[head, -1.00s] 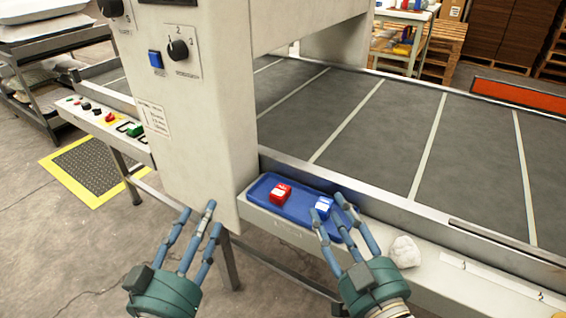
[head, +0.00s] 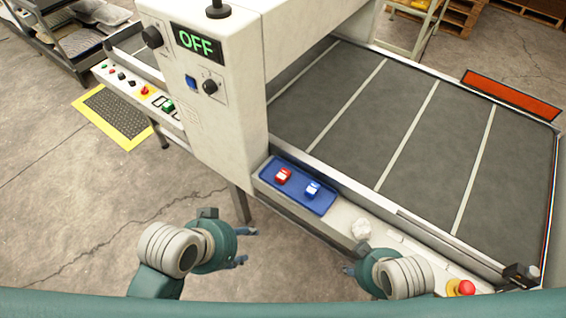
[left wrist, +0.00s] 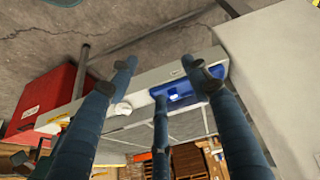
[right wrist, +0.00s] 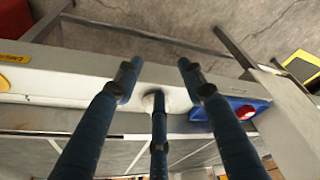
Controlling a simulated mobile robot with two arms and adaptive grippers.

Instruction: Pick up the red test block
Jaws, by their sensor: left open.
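The red block (head: 283,176) with a white top patch lies at the left end of a blue tray (head: 291,193) on the machine's front ledge. It also shows in the right wrist view (right wrist: 245,112), to the right of the fingers. My left gripper (head: 246,248) is open and empty, in front of the ledge and below the tray in the head view. My right gripper (right wrist: 155,75) has its fingers spread with nothing between them. In the head view its fingers are mostly hidden behind its wrist, right of the tray and near the ledge.
A blue block (head: 313,189) lies beside the red one. The control housing (head: 215,120) with an OFF display rises left of the tray. A red button (head: 466,288) is at the ledge's right end.

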